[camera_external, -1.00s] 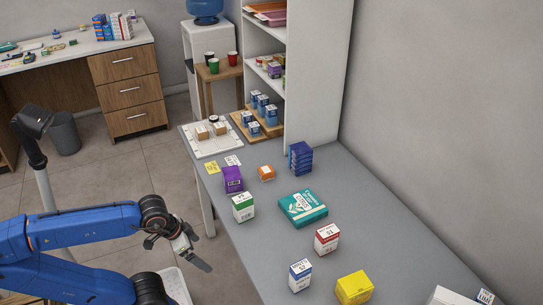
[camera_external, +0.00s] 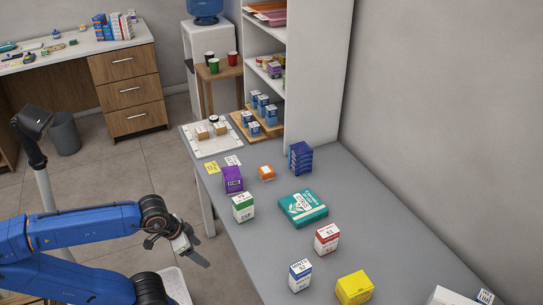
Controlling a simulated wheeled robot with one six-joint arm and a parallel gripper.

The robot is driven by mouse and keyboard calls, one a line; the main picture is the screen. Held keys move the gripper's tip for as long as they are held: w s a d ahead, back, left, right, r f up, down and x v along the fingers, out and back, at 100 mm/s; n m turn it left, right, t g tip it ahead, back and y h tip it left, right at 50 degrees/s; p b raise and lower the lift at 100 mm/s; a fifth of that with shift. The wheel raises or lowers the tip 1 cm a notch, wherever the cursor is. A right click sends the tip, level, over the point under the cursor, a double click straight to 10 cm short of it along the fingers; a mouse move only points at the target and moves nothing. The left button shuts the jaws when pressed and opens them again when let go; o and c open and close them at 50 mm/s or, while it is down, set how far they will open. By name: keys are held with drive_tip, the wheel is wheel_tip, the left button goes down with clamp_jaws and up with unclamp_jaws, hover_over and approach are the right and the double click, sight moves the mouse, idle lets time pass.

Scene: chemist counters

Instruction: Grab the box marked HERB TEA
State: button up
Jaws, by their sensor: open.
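I cannot tell which box is marked HERB TEA, as most lettering is too small to read. Candidates on the grey counter (camera_external: 270,225) are a flat teal box (camera_external: 303,208) with white lettering, a green and white box (camera_external: 243,207), a purple box (camera_external: 232,179), a red and white box (camera_external: 327,239), a blue and white box (camera_external: 300,275) and a yellow box (camera_external: 354,288). My gripper (camera_external: 197,253) is open and empty, off the counter's left edge, apart from every box.
Dark blue boxes (camera_external: 300,158) are stacked by the white shelf unit (camera_external: 312,80). A white tray (camera_external: 203,146) and a wooden tray (camera_external: 243,130) hold small boxes at the far end. The counter's near left part is clear.

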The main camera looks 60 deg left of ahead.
wheel_tip(320, 180, up, 25)
drive_tip(key=n+g, duration=0.5)
drive_tip(key=n, duration=1.4)
hover_over(243, 210)
drive_tip(key=a, duration=0.2)
drive_tip(key=f, duration=1.1)
drive_tip(key=w+f, duration=0.1)
drive_tip(key=f, duration=0.5)
drive_tip(key=shift+f, duration=0.15)
drive_tip(key=c, duration=1.2)
